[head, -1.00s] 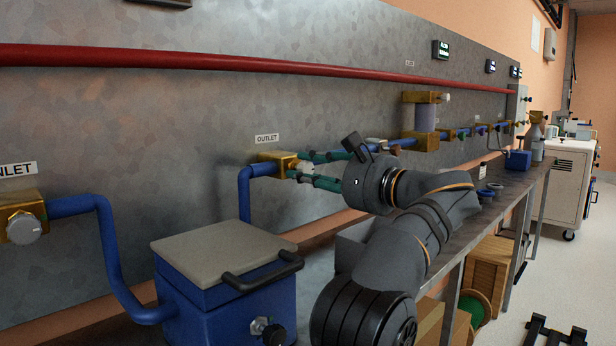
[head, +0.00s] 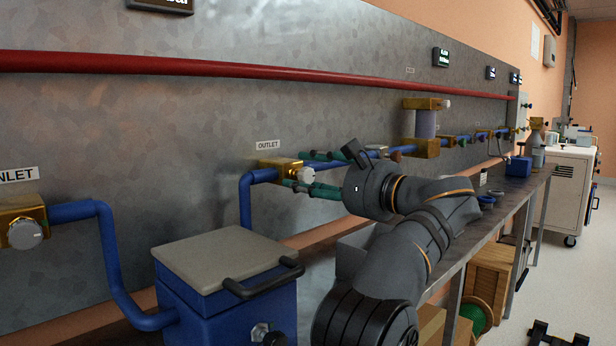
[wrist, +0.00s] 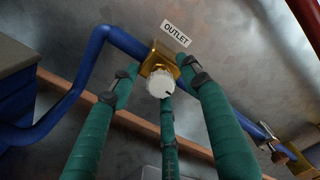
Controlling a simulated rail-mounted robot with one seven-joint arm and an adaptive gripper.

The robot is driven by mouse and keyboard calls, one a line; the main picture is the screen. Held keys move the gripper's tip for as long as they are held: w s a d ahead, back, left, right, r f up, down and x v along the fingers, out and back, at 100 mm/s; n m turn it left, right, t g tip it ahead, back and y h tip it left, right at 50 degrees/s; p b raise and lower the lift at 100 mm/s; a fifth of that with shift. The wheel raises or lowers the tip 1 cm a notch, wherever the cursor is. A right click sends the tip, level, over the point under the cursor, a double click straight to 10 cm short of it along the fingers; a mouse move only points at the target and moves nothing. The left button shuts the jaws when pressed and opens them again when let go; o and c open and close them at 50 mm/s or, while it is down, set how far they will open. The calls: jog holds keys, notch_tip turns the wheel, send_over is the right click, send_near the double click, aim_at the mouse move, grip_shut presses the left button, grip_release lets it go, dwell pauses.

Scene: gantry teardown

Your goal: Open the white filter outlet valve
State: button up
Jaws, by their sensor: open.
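The white outlet valve knob (head: 306,174) sits on the front of a brass valve body (head: 278,164), below the OUTLET label (head: 268,145). My gripper (head: 297,169) is open, its green fingers spread around the knob. In the wrist view, the knob (wrist: 159,83) faces me with a dark mark at its lower right edge. Two fingers of my gripper (wrist: 160,66) lie left and right of it, and a third is below. A gap shows between the knob and the side fingers. Whether the lower finger touches it, I cannot tell.
A blue box with a grey lid (head: 225,258) and black handle stands below left. A similar knob (head: 25,233) is at the INLET label. A red pipe (head: 250,66) runs above. Blue piping and a filter column (head: 426,125) lie to the right.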

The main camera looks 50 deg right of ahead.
jog(key=s+a, duration=0.1)
jog(key=s, duration=1.1)
jog(key=shift+a, duration=0.3)
jog(key=shift+w, duration=0.1)
jog(key=w, duration=0.4)
jog(key=w+d, duration=0.1)
jog(key=w, duration=0.7)
jog(key=shift+d, duration=0.3)
jog(key=shift+s, duration=0.1)
jog(key=shift+s, duration=0.15)
